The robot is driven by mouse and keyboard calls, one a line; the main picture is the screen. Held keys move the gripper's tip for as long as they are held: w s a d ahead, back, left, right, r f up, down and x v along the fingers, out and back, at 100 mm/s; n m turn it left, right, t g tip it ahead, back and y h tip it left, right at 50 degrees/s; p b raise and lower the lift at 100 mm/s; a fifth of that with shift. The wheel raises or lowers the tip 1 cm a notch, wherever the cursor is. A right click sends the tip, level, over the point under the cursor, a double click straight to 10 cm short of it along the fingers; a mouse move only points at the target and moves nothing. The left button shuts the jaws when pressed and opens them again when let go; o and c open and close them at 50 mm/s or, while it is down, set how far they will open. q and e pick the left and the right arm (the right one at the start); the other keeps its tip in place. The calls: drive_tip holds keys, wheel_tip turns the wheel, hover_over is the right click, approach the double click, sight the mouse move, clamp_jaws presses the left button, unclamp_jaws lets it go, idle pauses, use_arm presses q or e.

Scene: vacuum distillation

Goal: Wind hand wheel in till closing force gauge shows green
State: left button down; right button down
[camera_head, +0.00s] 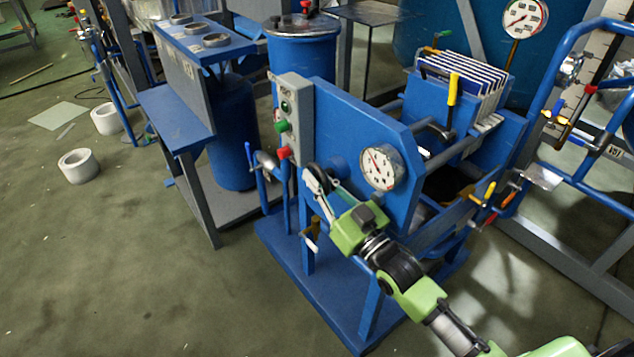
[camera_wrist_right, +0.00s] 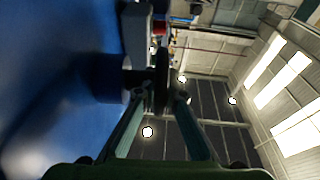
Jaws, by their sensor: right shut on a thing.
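The dark hand wheel (camera_head: 322,172) sits on the front plate of the blue press-like machine, left of the gauge. My right gripper (camera_head: 313,180) reaches it from the lower right, and its fingers are shut on the wheel's rim. In the right wrist view the hand wheel (camera_wrist_right: 161,75) appears edge-on as a dark disc between the two fingertips of my right gripper (camera_wrist_right: 160,96). The closing force gauge (camera_head: 380,168) is a round white dial on the front plate; its needle's exact reading and any green zone are too small to tell. My left gripper is not in view.
A grey control box (camera_head: 294,118) with green and red buttons stands just left of the wheel. White filter plates (camera_head: 470,75) sit in the machine behind. Blue pipework (camera_head: 565,170) with valves stands at right. Open floor (camera_head: 120,270) lies at left, with white rings (camera_head: 78,166) on it.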

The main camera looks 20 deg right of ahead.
idle(0.3)
drive_tip(key=c, duration=2.1)
unclamp_jaws()
drive_tip(key=shift+c, duration=0.2)
drive_tip(key=shift+s, duration=0.1)
drive_tip(key=shift+s+d+f, duration=0.15)
drive_tip(key=shift+s+f, duration=0.05)
drive_tip(key=shift+s, duration=0.05)
drive_tip(key=v, duration=1.1)
drive_tip(key=shift+s+r, duration=0.1)
